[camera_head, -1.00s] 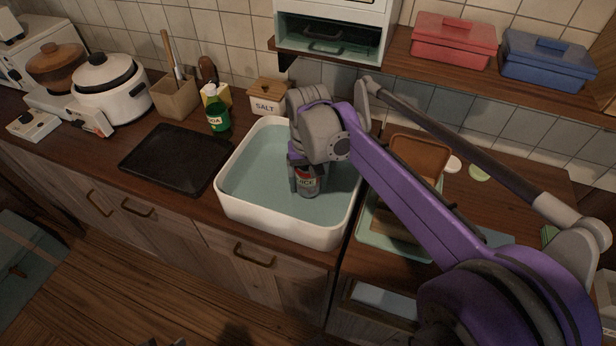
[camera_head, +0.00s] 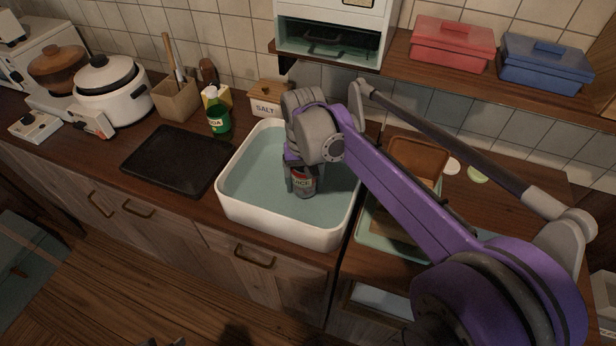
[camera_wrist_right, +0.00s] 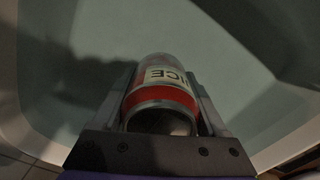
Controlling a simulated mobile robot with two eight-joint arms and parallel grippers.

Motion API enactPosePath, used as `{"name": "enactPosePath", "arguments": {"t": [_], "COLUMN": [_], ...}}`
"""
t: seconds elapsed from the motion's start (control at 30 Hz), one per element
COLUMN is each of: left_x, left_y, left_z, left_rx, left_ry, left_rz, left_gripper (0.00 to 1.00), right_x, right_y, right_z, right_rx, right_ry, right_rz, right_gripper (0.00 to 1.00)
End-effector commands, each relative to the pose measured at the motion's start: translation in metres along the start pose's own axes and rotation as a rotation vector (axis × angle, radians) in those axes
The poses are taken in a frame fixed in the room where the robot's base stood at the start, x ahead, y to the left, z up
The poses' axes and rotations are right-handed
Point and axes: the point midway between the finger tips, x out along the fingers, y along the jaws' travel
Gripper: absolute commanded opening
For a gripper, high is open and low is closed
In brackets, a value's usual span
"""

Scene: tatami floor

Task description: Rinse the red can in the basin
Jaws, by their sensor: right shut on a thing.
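The red can (camera_head: 303,182), with a pale label, is inside the white basin (camera_head: 230,200) over its pale blue-green water (camera_head: 255,175). My right gripper (camera_head: 301,176) reaches down into the basin and is shut on the can. In the right wrist view the can (camera_wrist_right: 165,92) sits between the two fingers of the right gripper (camera_wrist_right: 163,98), its label reading partly "ICE". Whether the can's lower end is under the water is hard to tell.
A black tray (camera_head: 165,160) lies left of the basin, with a green bottle (camera_head: 216,115) behind it. A salt box (camera_head: 268,98) stands behind the basin. A pale tray (camera_head: 375,235) and a brown container (camera_head: 415,160) are to the right, partly behind my arm.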

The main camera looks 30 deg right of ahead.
Motion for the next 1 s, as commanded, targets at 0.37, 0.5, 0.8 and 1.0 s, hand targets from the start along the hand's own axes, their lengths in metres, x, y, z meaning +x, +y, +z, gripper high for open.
{"name": "enactPosePath", "arguments": {"t": [0.37, 0.5, 0.8, 1.0], "left_x": [-0.002, -0.002, -0.005, -0.007], "left_y": [0.0, 0.0, 0.0, 0.0], "left_z": [-0.001, -0.001, -0.002, -0.003], "left_rx": [0.0, 0.0, 0.0, 0.0], "left_ry": [0.001, 0.001, 0.002, 0.003], "left_rz": [0.0, 0.0, 0.0, 0.0], "left_gripper": [0.5, 0.5, 0.5, 0.5], "right_x": [0.0, 0.0, 0.0, -0.001], "right_y": [-0.014, -0.014, 0.004, 0.02], "right_z": [-0.007, -0.007, 0.002, 0.01], "right_rx": [0.0, 0.0, 0.002, 0.002], "right_ry": [0.0, 0.0, 0.001, 0.001], "right_rz": [0.0, 0.0, 0.001, 0.001], "right_gripper": [0.24, 0.24, 0.24, 0.24]}}
